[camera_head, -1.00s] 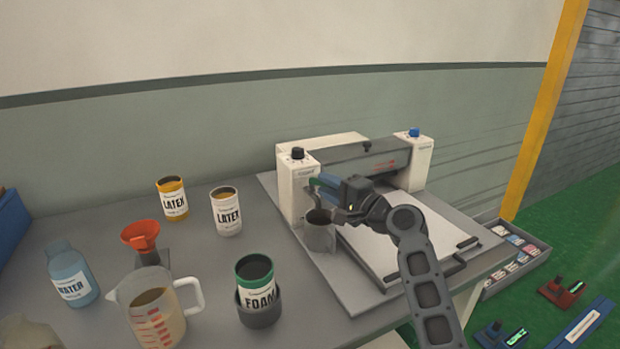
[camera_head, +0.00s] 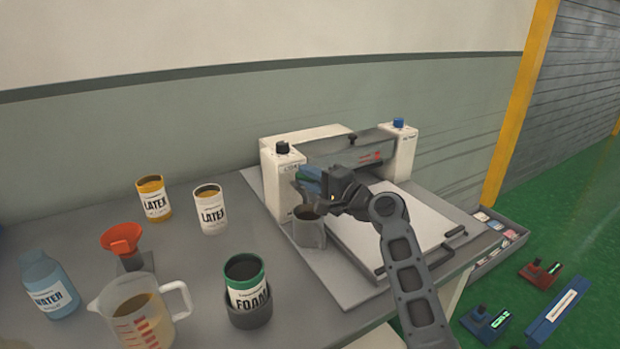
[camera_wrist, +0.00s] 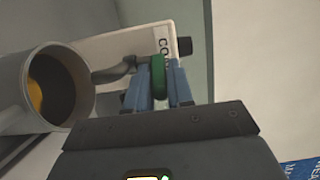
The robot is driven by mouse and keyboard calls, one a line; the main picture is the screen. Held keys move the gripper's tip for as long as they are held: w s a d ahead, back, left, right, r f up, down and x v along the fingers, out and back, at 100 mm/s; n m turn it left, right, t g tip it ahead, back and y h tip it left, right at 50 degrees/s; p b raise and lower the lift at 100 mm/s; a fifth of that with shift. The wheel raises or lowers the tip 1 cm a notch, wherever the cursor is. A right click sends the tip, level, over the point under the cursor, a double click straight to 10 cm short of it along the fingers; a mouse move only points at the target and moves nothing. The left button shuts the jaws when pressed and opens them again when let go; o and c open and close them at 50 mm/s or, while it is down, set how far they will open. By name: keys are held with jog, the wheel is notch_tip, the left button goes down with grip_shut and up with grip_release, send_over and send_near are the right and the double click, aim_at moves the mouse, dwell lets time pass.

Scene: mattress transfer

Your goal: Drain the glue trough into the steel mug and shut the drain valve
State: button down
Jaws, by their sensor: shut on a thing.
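The steel mug (camera_head: 309,236) stands upright on the machine's base plate, below the left end housing. In the wrist view the mug (camera_wrist: 14,92) is at the left, with an amber patch inside its dark interior. A grey spout (camera_wrist: 115,72) reaches toward the mug's rim. My gripper (camera_head: 312,180) is at the left end of the machine, above the mug. In the wrist view my gripper (camera_wrist: 158,80) has its blue fingers shut on a green valve handle (camera_wrist: 158,76). The grey trough (camera_head: 345,156) spans between the two white housings; its inside is hidden.
Latex cans (camera_head: 153,199) (camera_head: 210,212), a foam can (camera_head: 246,284) in a dark holder, a red funnel (camera_head: 121,238), a water bottle (camera_head: 47,285) and a measuring jug (camera_head: 141,316) stand left of the machine. A white sheet bed (camera_head: 400,225) lies right of the mug.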

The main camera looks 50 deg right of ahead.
jog(key=shift+f, duration=0.1)
jog(key=n+y+b, duration=0.2)
jog(key=y+b, duration=0.1)
jog(key=d+n+y+b, duration=0.1)
jog(key=y, duration=0.1)
jog(key=shift+w+f+g+b, duration=0.1)
jog(key=shift+w+g+b, duration=0.15)
jog(key=shift+g+b, duration=0.15)
jog(key=n+g+y+b, duration=0.1)
jog(key=n+y, duration=0.1)
jog(key=n+g+y+b, duration=0.1)
jog(key=y, duration=0.1)
jog(key=w+n+g+y+b, duration=0.1)
jog(key=n+g+y, duration=0.1)
jog(key=y, duration=0.1)
jog(key=shift+d+n+b, duration=0.3)
jog(key=shift+b, duration=0.05)
jog(key=shift+y, duration=0.4)
jog(key=c, duration=1.4)
grip_release()
jog(key=shift+w, duration=0.1)
jog(key=shift+o, duration=0.2)
